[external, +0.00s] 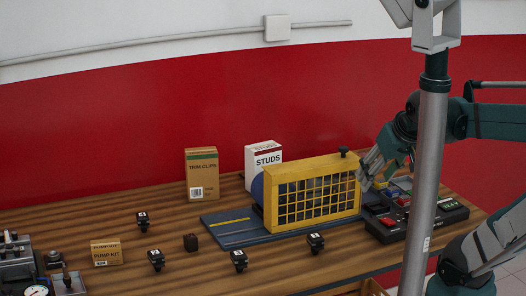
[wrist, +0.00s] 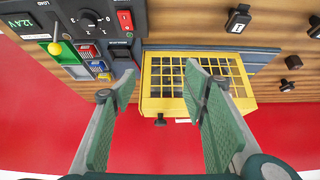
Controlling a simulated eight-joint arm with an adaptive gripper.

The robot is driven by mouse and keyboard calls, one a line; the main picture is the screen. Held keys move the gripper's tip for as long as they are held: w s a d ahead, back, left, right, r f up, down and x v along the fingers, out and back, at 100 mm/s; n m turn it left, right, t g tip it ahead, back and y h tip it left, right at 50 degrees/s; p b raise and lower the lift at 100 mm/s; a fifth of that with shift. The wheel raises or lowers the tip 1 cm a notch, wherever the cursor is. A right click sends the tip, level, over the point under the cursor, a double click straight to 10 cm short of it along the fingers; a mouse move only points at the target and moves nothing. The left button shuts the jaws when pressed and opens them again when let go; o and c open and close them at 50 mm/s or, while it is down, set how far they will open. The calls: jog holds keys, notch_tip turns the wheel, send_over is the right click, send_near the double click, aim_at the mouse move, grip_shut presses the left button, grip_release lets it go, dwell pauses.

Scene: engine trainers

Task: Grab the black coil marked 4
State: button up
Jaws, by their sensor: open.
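Several small black coils with white labels stand on the wooden bench in the external view: one near the cage's front (external: 315,242), one at the front middle (external: 239,259), one farther left (external: 156,259) and one behind it (external: 142,220). Their digits are too small to read, so I cannot tell which is marked 4. Two coils show at the top right in the wrist view, one left (wrist: 238,18) and one at the edge (wrist: 315,30). My gripper (external: 368,168) is open and empty by the cage's right end, apart from all coils; its green-padded fingers (wrist: 162,84) spread over the cage in the wrist view.
A yellow mesh cage (external: 312,202) stands on a dark blue base (external: 222,228). A control panel (external: 415,220) lies to its right. Boxes of trim clips (external: 201,175), studs (external: 263,158) and a pump kit (external: 106,252) stand around. A plain black block (external: 190,242) sits among the coils.

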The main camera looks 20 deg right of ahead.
jog(key=w+a+r+m+g+y+p, duration=0.1)
jog(key=w+a+r+m+p, duration=0.15)
jog(key=w+a+r, duration=0.35)
jog(key=w+a+r+m+g+p, duration=0.1)
jog(key=w+a+r+m+p, duration=0.15)
jog(key=w+a, duration=0.4)
jog(key=m+g+p, duration=0.5)
jog(key=m+p, duration=0.4)
jog(key=m, duration=0.5)
send_over(142, 215)
jog(key=shift+h, duration=0.4)
jog(key=f, duration=1)
jog(key=d+f, duration=0.1)
jog(key=f, duration=0.4)
jog(key=shift+f, duration=0.35)
jog(key=shift+s+a+f, duration=0.1)
jog(key=shift+a+f, duration=0.4)
jog(key=shift+a, duration=0.05)
jog(key=shift+f, duration=1.3)
